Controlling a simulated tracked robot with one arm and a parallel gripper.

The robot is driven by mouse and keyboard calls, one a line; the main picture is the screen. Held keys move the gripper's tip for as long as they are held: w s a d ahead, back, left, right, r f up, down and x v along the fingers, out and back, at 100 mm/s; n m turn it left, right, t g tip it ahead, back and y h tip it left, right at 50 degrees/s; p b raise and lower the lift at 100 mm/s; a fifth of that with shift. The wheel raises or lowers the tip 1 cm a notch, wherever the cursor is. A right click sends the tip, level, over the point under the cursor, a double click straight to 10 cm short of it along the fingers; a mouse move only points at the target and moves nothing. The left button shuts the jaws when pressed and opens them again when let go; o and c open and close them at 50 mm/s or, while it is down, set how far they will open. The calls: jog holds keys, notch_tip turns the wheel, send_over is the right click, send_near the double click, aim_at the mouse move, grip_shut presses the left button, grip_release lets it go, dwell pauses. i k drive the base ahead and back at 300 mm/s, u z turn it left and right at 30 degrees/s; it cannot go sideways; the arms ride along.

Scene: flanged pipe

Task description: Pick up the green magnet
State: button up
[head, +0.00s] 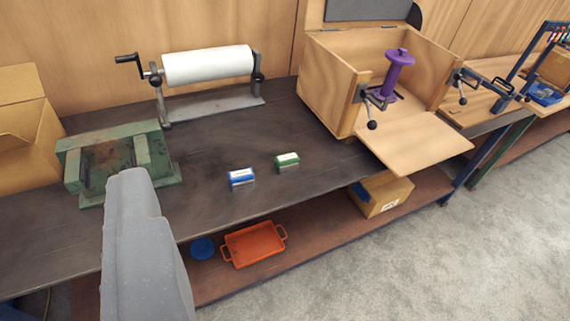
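The green magnet (287,162) is a small green block with a whitish top label. It sits on the dark workbench (230,130), right of a similar blue block (241,179) and apart from it. A grey part of my own arm or gripper (140,245) rises from the bottom edge at the left, well to the left of the green magnet and not touching it. No pair of fingertips can be made out, so I cannot tell whether my gripper is open or shut. Nothing covers the green magnet.
A green vise-like block (115,160) and a white roll (208,65) on a stand are at the left and back. A wooden box (335,90) with a purple spool (397,75) stands right. An orange tray (254,246) lies on the lower shelf. The bench around the magnet is clear.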

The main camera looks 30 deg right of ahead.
aim_at(287, 163)
jog(key=z, duration=1.05)
jog(key=i, duration=0.9)
jog(key=u, duration=1)
